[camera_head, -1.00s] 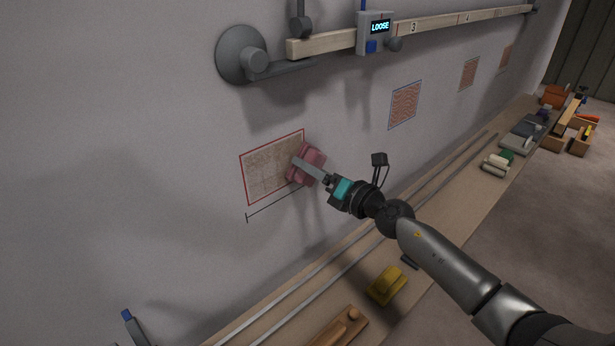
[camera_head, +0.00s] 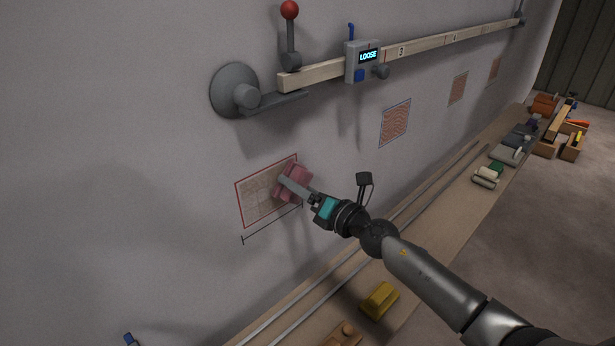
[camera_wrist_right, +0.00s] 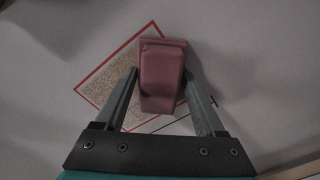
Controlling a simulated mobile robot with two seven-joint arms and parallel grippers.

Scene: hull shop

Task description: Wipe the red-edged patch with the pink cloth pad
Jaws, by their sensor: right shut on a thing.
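The red-edged patch (camera_head: 257,196) is on the grey wall, with a speckled brownish inside. My right gripper (camera_head: 290,186) is shut on the pink cloth pad (camera_head: 303,174), at the patch's right end. The pad covers the patch's right part; I cannot tell whether it touches the wall. In the right wrist view the pad (camera_wrist_right: 163,70) sits between the two fingers of my right gripper (camera_wrist_right: 160,92), and the patch (camera_wrist_right: 112,82) shows mostly to its left. My left gripper is not in view.
A wooden rail (camera_head: 430,43) with a box reading LOOSE (camera_head: 362,62) runs along the wall above. Another patch (camera_head: 395,122) is further right. Below runs a bench (camera_head: 420,225) with metal strips, a yellow block (camera_head: 379,299) and several tools. The wall left of the patch is clear.

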